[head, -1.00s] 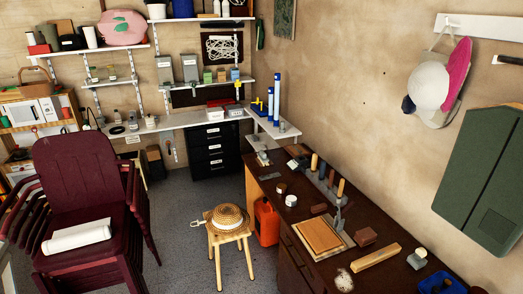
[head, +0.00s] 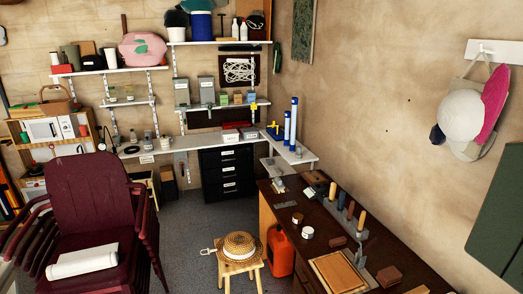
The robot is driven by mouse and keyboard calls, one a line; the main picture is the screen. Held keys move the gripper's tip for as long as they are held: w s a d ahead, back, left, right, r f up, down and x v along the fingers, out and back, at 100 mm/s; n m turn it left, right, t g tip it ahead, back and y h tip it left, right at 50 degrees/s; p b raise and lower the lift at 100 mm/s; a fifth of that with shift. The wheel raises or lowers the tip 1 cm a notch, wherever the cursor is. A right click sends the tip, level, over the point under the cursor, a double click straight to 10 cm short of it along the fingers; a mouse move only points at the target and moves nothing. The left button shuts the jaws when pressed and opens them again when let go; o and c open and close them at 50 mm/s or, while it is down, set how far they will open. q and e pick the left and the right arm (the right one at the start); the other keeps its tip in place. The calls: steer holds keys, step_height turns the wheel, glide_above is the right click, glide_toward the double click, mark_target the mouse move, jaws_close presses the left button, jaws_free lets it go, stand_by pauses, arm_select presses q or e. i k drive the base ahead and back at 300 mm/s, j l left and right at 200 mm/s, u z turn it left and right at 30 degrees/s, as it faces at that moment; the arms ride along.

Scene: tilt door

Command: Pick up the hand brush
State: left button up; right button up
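I cannot pick out a hand brush with certainty. The dark brown workbench (head: 283,213) at the lower right holds a row of upright wooden-handled tools (head: 350,208), a wooden board (head: 337,272), wooden blocks and small round tins (head: 307,232). Small items near its far end (head: 278,184) are too small to name. A dark long item (head: 240,47) lies by the upper back shelf, and I cannot tell what it is. Neither of my grippers is in view.
Stacked maroon chairs (head: 90,205) with a white roll (head: 82,262) stand at the left. A stool (head: 240,268) with a straw hat (head: 239,245) and a red canister (head: 281,250) stand by the workbench. Grey floor (head: 187,225) is free between chairs and stool.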

mark_target(277, 182)
steer(key=i, duration=2.15)
steer(key=i+u, duration=0.1)
steer(key=i, duration=0.4)
steer(key=i+l+u, duration=0.1)
steer(key=i, duration=0.4)
steer(key=i+l+u, duration=0.15)
steer(key=i, duration=0.3)
steer(key=i+l+u, duration=0.1)
steer(key=i, duration=0.4)
